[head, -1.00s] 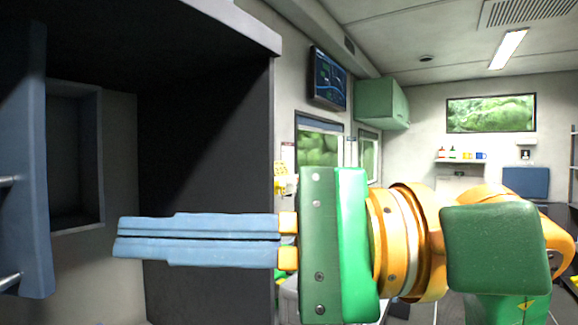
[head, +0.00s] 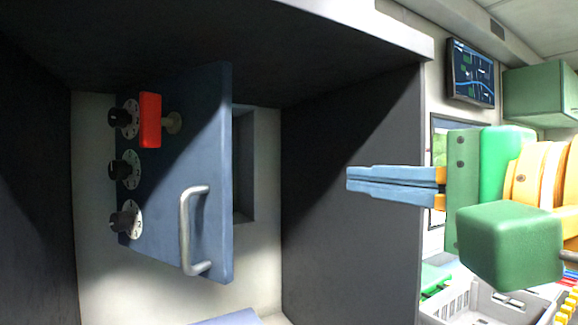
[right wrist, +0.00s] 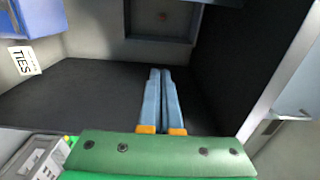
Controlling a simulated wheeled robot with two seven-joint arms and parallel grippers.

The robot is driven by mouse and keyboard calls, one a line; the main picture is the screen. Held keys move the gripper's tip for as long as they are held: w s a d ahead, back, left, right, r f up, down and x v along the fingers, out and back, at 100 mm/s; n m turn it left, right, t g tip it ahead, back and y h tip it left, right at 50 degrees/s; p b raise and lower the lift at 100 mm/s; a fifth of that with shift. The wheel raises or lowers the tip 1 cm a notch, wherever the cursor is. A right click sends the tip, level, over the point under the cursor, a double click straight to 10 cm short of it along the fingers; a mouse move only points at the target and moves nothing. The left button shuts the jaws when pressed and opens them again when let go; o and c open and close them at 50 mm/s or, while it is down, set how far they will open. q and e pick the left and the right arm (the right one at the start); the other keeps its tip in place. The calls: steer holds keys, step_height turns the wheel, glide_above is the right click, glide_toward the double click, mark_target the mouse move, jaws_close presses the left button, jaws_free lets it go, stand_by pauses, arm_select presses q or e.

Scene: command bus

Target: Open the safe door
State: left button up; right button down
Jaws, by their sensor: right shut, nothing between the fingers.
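The blue safe door (head: 178,175) stands ajar in the head view. Its right edge is swung out toward me, and the dark recess of the safe (head: 243,165) shows past that edge. The door carries a metal handle (head: 186,232) near its right edge, a red lever (head: 150,120) at the top, and black dials (head: 125,170) down its left side. My right gripper (head: 348,179) is shut and empty, to the right of the door and apart from it. In the right wrist view its fingers (right wrist: 160,72) point toward the recess (right wrist: 160,20). My left gripper is out of view.
The safe sits inside a dark cabinet, with a top panel (head: 330,25) above and a side panel (head: 345,240) to the right. A grey crate (head: 470,305) stands at lower right. A wall screen (head: 471,72) and green cupboard (head: 545,90) are behind my arm.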

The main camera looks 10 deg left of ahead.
steer(key=p+x, duration=0.9)
steer(key=x, duration=1)
steer(key=shift+w+a+p, duration=0.15)
steer(key=shift+w+p, duration=0.05)
steer(key=shift+p, duration=0.2)
steer(key=shift+f, duration=0.1)
